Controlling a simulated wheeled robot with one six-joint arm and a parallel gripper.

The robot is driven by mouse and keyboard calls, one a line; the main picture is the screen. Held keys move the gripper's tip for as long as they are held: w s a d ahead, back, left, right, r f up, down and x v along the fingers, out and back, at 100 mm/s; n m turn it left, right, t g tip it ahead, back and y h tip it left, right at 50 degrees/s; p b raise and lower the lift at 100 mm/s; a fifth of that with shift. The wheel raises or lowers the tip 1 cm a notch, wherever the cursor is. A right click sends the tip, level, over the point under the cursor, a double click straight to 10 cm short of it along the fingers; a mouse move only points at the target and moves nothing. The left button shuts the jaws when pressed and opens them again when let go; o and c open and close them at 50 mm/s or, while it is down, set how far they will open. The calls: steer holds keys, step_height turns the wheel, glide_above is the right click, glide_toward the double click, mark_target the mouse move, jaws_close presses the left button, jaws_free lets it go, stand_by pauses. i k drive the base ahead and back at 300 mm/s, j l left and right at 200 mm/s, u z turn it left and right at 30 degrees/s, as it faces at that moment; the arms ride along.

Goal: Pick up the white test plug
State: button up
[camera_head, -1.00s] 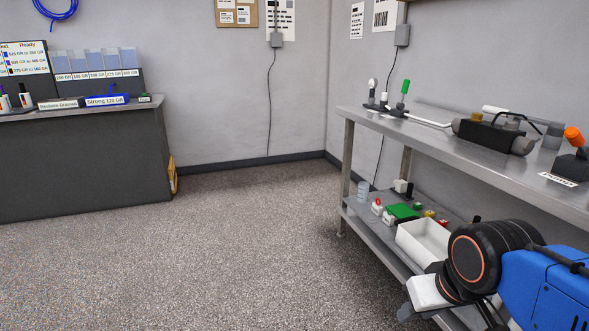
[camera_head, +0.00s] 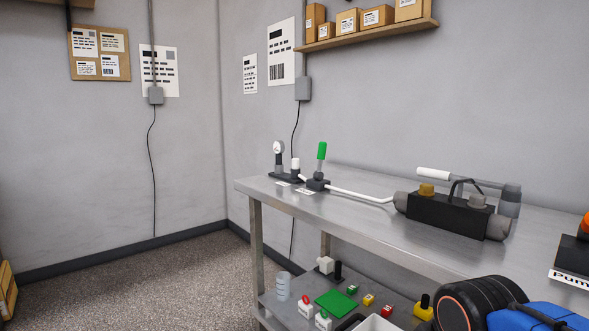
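I cannot tell for certain which thing is the white test plug. A small white capped piece (camera_head: 296,164) stands upright on a black base at the far left of the bench top. A white-ended bar (camera_head: 433,174) sits above the dark pump body (camera_head: 445,212). My gripper is out of view; only part of my blue and black arm shows at the bottom right.
The metal bench (camera_head: 350,231) has bare room at its front. A green-handled valve (camera_head: 321,160) joins a white tube (camera_head: 360,195). The lower shelf holds a green pad (camera_head: 336,303), clear stacked rings (camera_head: 283,285), several small coloured parts and a white tray (camera_head: 376,324).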

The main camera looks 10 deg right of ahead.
mark_target(294, 161)
steer(key=i+j, duration=0.1)
steer(key=j, duration=0.3)
steer(key=i+j, duration=0.15)
steer(key=j, duration=0.25)
steer(key=i+j+z, duration=0.1)
steer(key=j, duration=0.45)
steer(key=i+j+z, duration=0.15)
steer(key=j, duration=0.35)
steer(key=i+j+z, duration=0.1)
steer(key=j, duration=0.45)
steer(key=j+z, duration=0.15)
steer(key=j, duration=0.45)
steer(key=i, duration=0.05)
